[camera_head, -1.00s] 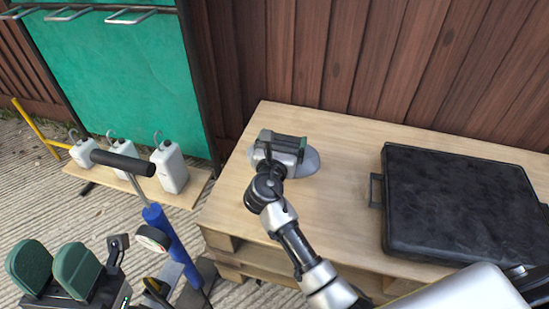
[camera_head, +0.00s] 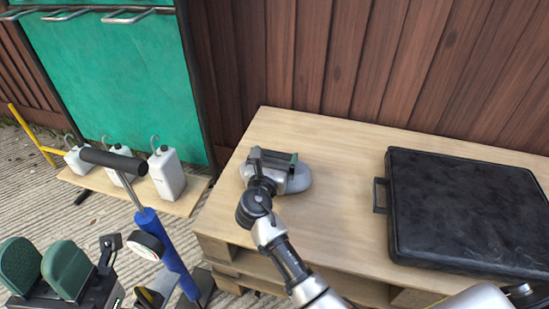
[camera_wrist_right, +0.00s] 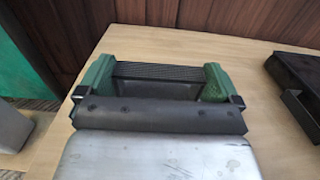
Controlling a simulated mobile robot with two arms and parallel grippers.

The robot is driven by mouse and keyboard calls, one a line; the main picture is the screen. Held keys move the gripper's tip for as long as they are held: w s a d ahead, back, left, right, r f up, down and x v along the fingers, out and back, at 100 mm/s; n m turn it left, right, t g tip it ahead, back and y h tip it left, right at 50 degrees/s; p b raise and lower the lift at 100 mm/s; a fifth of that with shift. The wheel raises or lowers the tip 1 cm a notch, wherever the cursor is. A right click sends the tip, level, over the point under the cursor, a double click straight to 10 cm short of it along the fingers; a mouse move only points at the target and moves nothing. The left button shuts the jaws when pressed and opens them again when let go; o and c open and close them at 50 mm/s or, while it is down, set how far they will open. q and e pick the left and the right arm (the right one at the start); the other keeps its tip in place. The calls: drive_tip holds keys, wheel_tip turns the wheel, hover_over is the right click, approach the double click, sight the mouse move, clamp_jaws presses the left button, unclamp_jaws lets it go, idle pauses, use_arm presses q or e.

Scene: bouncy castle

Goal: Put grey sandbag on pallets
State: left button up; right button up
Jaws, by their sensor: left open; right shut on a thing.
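My left gripper (camera_head: 42,268) has green pads standing apart and is empty, at lower left.
A black case (camera_head: 470,212) lies on the right of the pallet top. Wooden fence boards stand behind. A blue pump (camera_head: 165,240) with a black handle stands left of the pallets. White containers (camera_head: 166,174) stand on a low board before a green panel.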

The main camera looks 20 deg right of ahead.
drive_tip(key=o, duration=1.5)
